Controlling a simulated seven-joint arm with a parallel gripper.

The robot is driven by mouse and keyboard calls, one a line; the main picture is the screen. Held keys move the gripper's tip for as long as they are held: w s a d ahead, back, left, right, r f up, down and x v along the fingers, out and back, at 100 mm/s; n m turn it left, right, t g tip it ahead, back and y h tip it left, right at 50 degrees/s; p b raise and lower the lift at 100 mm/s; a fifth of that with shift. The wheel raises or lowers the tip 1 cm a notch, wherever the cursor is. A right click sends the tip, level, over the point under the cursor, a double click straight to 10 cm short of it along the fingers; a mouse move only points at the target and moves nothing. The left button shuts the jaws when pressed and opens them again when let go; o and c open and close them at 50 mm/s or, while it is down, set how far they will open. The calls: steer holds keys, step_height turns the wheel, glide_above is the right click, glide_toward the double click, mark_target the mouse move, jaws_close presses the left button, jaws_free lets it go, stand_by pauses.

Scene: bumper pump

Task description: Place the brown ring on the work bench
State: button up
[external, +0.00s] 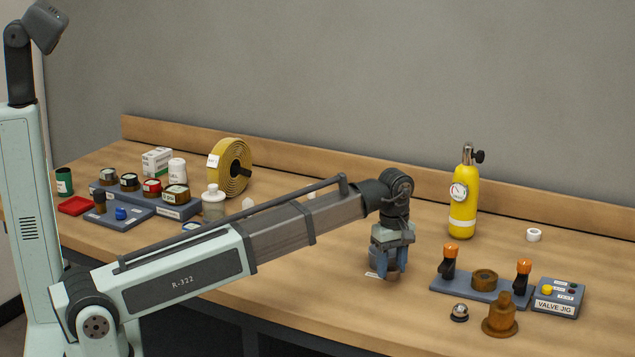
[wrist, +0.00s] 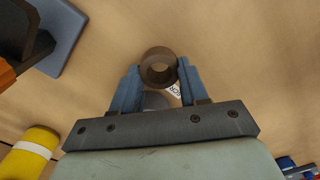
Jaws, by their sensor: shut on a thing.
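In the external view my gripper (external: 389,264) points down over the middle of the work bench (external: 330,265), and the ring (external: 391,267) shows partly between the fingers. The ring is close to the bench top; I cannot tell whether it touches it.
The valve jig (external: 470,290) with orange-topped clamps stands right of my gripper. A brown flanged part (external: 500,318) and a small dark-based knob (external: 459,312) are in front of it. A yellow cylinder (external: 463,205) stands behind. Jars and a tape roll (external: 231,168) are at left.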

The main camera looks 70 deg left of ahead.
steer(key=shift+f, duration=1.1)
steer(key=shift+f, duration=0.15)
steer(key=o, duration=1)
step_height(320, 180, up, 12)
steer(key=shift+r, duration=0.2)
